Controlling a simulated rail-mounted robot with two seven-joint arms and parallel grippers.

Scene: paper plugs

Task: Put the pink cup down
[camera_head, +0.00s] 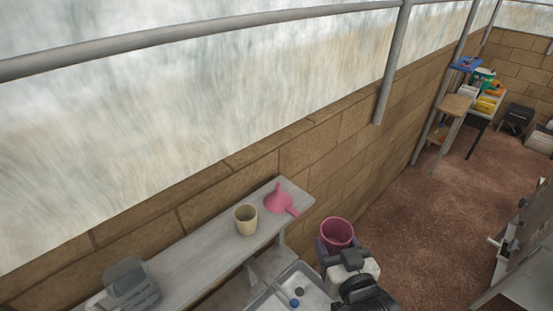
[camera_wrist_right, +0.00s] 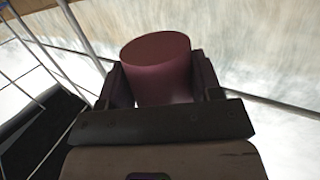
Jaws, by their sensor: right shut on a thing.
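The pink cup (camera_head: 337,232) is in my right gripper (camera_head: 337,250), to the right of the narrow shelf's end. In the right wrist view the cup (camera_wrist_right: 158,70) sits between the two dark fingers of the right gripper (camera_wrist_right: 160,85), which are shut on its sides. In the head view the cup's open mouth faces up toward the camera. The cup is apart from the shelf, and the brown floor shows behind it. My left gripper is not in either view.
The grey shelf (camera_head: 205,258) along the brick wall holds a beige cup (camera_head: 246,220), a pink funnel (camera_head: 281,199) and a grey device (camera_head: 131,284) at the left. Below it is a light tray (camera_head: 285,290) with small round things. A stand with colourful items (camera_head: 485,95) is farther back.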

